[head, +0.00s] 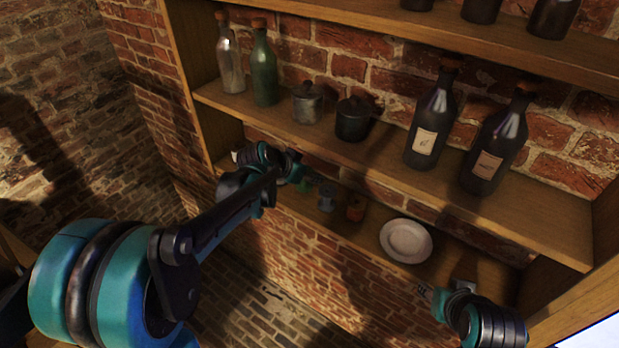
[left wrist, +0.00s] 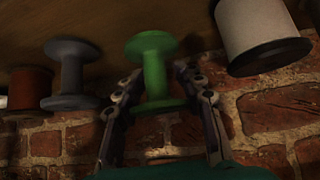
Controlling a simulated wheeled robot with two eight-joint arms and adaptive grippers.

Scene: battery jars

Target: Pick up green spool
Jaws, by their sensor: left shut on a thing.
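The green spool (left wrist: 155,68) stands between the two fingers of my left gripper (left wrist: 160,76) in the left wrist view. The fingers are shut on its narrow middle, one on each side. In the head view my left gripper (head: 300,172) reaches in over the lower shelf and mostly hides the green spool (head: 304,186). Part of my right arm shows at the lower right of the head view, with the right gripper (head: 440,297) small and its jaws unclear.
A grey spool (left wrist: 72,75) and an orange-brown spool (left wrist: 30,88) stand to one side, a white spool (left wrist: 262,30) close on the other. A plate (head: 406,240) lies farther right on the lower shelf (head: 290,208). Bottles and lidded pots stand on the shelf above (head: 385,150).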

